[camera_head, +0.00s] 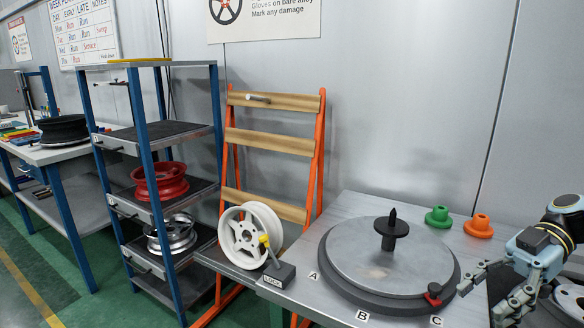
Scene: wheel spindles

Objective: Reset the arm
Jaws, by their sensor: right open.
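My right gripper (484,303) is at the right edge of the camera_head view. Its two fingers are spread apart with nothing seen between them. It is at the right side of the round grey turntable (350,262), whose black spindle (391,229) stands upright and bare. One fingertip is close to the red clamp (433,293) on the turntable's rim; I cannot tell whether they touch. My left gripper is not in view.
A white wheel (240,238) leans by the orange rack (319,150), near a small dark stand (279,274). A blue shelf (150,185) holds red (160,182) and silver (178,234) wheels.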

